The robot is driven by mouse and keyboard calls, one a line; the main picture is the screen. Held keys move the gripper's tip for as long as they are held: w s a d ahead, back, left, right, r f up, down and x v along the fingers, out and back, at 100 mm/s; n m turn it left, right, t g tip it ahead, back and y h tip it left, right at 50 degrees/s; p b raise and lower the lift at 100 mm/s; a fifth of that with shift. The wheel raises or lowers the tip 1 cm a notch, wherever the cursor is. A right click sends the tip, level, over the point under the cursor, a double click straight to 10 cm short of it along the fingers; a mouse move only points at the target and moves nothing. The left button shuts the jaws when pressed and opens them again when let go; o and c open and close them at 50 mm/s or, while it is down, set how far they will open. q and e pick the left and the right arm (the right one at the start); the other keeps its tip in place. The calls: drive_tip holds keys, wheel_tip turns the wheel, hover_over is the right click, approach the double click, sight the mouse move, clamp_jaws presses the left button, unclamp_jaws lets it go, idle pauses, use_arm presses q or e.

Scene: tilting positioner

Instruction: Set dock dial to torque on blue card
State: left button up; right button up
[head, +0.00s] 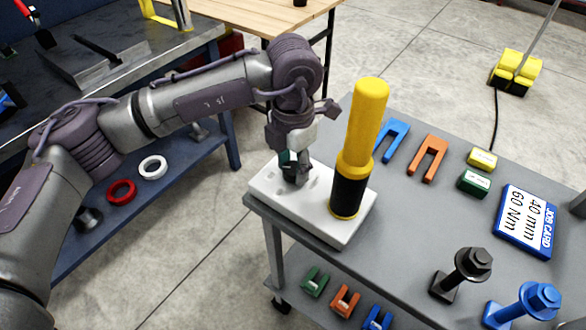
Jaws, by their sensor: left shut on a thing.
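The white dock (335,233) lies at the left corner of the grey cart top. A yellow and black cylindrical tool (368,120) stands upright on its right part. My left gripper (291,180) reaches down to the dock's left part and is shut on a small dark green piece (286,160), which looks like the dial. The gripper hides most of it, and no dial marking can be read. The blue-edged job card (527,222) lies at the cart's right and reads 40 mm and 60 Nm. My right gripper is not in view.
Blue (391,141) and orange (428,156) forks lie behind the tool, near yellow (482,159) and green (474,182) blocks. Black (462,272) and blue (525,304) bolt-like pieces stand at front right. The cart's middle is clear.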

sight(293, 167)
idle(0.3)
use_arm(q)
drive_tip(key=o, duration=1.1)
drive_tip(key=shift+o, duration=0.2)
wheel_tip(293, 167, up, 12)
